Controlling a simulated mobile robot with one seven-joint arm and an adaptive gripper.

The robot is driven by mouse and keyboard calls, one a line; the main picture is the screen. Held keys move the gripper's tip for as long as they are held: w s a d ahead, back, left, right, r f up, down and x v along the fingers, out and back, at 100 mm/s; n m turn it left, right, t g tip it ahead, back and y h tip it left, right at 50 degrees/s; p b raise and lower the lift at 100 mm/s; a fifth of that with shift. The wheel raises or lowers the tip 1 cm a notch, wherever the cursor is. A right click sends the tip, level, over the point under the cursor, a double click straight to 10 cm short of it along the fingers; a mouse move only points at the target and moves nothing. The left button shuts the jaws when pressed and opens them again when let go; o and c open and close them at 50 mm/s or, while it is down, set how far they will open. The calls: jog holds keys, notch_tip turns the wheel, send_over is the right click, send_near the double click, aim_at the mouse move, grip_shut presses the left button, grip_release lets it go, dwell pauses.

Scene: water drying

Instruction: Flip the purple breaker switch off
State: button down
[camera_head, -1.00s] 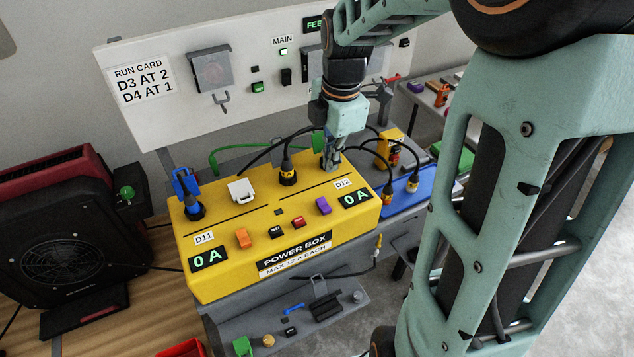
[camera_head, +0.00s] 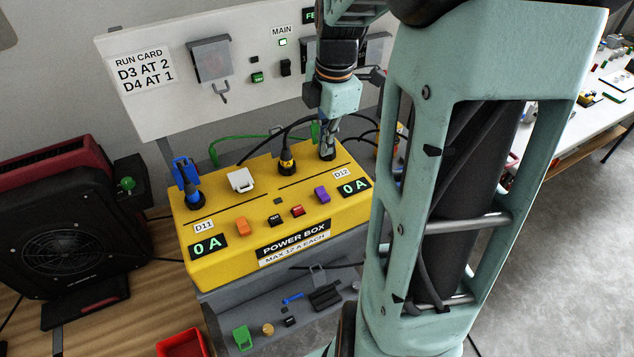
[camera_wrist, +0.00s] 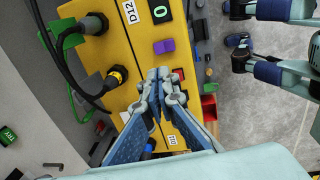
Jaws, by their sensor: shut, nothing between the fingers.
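The purple breaker switch (camera_head: 322,194) is on the top of the yellow power box (camera_head: 225,262), near the D12 label and the right 0 A display. In the wrist view the purple switch (camera_wrist: 164,46) lies just beyond my fingertips. My gripper (camera_head: 327,154) is shut and empty, pointing down over the box's back right part, behind the switch in the head view. In the wrist view its fingertips (camera_wrist: 160,73) appear close together, apart from the switch in the picture. Its height above the box is hard to tell.
The box also has an orange switch (camera_head: 242,226), a red switch (camera_head: 297,210), a white-lidded socket (camera_head: 240,180), a blue plug (camera_head: 186,180) and a black cable plug (camera_head: 287,162). A white panel (camera_head: 160,115) stands behind. A heater-like black unit (camera_head: 65,235) is left.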

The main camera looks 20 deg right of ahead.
aim_at(320, 190)
jog(key=shift+f, duration=0.15)
jog(key=f, duration=0.4)
jog(key=w+f, duration=0.1)
jog(key=f, duration=0.8)
jog(key=shift+w, duration=0.3)
jog(key=shift+f, duration=0.35)
jog(key=shift+w+f, duration=0.1)
jog(key=shift+w+f, duration=0.1)
jog(key=shift+f, duration=0.25)
jog(key=shift+r, duration=0.15)
